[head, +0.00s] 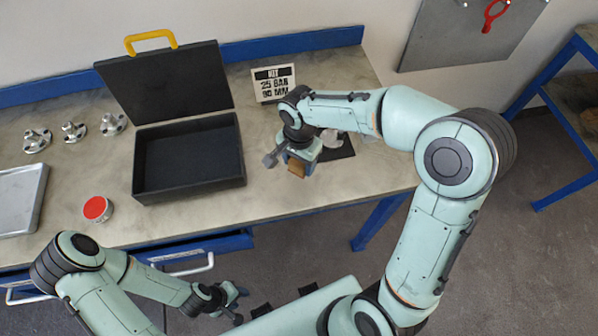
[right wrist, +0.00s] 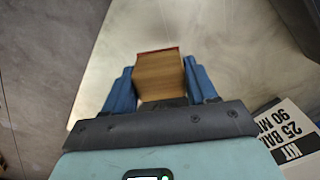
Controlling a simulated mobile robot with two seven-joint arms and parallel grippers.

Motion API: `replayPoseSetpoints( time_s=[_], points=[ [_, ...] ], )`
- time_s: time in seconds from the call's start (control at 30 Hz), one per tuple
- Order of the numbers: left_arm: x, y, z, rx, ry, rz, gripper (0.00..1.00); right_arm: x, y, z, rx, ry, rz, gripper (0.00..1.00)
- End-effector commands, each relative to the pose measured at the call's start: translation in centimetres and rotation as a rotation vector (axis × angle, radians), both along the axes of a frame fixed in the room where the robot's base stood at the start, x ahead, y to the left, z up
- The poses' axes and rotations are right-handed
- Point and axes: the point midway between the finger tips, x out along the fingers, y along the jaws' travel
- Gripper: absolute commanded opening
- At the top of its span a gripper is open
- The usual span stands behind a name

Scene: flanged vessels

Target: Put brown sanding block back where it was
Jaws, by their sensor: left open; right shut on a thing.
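The brown sanding block (right wrist: 160,75) is a small tan-brown block with a dark reddish edge. My right gripper (right wrist: 162,92) is shut on it, with a blue finger on each side. In the head view the block (head: 297,167) hangs under my right gripper (head: 299,160), near the table's front edge and right of the open black case. Whether the block touches the table I cannot tell. My left gripper (head: 232,300) is open and empty, low in front of the table.
An open black case (head: 190,192) with a yellow handle stands on the table (head: 255,205). Several metal flanged parts (head: 73,132), a red-topped tin (head: 97,209) and a grey tray (head: 22,200) are at left. A sign (head: 273,83) stands behind my right gripper; a dark mat (head: 338,149) lies right of it.

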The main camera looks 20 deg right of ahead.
Motion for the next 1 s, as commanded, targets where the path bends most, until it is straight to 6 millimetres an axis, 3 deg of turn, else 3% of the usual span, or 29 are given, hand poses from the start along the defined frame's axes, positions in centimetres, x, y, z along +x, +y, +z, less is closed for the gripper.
replayPoseSetpoints(
  time_s=[0.43,0.93,0.97,1.0],
  points=[
    [-0.4,0.0,-0.5,0.0,0.004,0.0,0.43,0.0,0.0,-5.4,0.0,0.002,0.0,0.19],
    [-0.7,0.0,-0.9,0.001,0.008,0.0,0.43,0.0,0.0,-6.2,0.0,-0.001,0.0,0.19],
    [-0.7,0.0,-0.9,0.0,0.008,0.0,0.43,0.0,0.0,-6.1,0.0,-0.001,0.0,0.67],
    [-0.6,0.0,-0.8,0.0,0.007,0.0,0.43,0.0,0.0,-6.1,0.0,-0.001,0.0,0.8]
  ],
)
